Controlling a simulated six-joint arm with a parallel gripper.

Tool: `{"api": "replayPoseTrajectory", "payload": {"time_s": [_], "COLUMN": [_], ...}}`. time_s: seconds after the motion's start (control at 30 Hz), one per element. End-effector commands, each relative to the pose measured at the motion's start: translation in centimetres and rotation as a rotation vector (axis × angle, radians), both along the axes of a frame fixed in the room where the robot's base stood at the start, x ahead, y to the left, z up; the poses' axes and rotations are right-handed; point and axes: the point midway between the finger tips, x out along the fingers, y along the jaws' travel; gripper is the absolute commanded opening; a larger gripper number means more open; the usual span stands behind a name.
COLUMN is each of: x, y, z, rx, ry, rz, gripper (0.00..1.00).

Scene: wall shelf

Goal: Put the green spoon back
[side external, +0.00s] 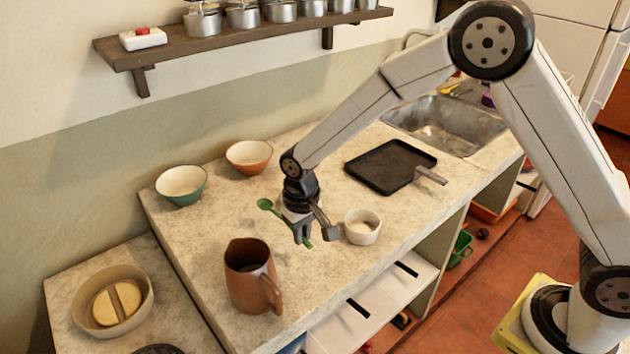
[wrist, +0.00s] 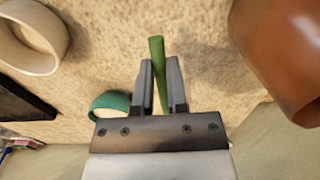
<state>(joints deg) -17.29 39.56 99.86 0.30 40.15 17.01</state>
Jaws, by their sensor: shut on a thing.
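The green spoon (side external: 265,204) is in my gripper (side external: 303,238), low over the counter. Its round head points back and left, and its handle end shows just beyond the fingers in the side view. In the wrist view my gripper (wrist: 161,68) is shut on the green handle (wrist: 157,48), which sticks out past the fingertips. I cannot tell whether the spoon touches the counter.
A brown jug (side external: 247,292) stands to the left front, a white ramekin (side external: 361,238) close on the right. A teal bowl (side external: 180,197) and an orange bowl (side external: 249,168) stand by the wall. A black pan (side external: 390,165) lies farther right, before the sink (side external: 445,125).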

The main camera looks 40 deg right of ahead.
Motion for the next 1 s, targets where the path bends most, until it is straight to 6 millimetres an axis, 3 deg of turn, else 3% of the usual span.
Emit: {"api": "replayPoseTrajectory", "payload": {"time_s": [0.2,0.67,1.0], "x": [1.3,2.1,2.1], "y": [0.3,0.5,0.5], "z": [-1.7,-2.7,-5.6], "rx": [0.000,0.000,0.001], "ry": [0.001,0.001,0.000], "rz": [0.000,0.000,0.000], "gripper": [0.00,0.00,0.00]}}
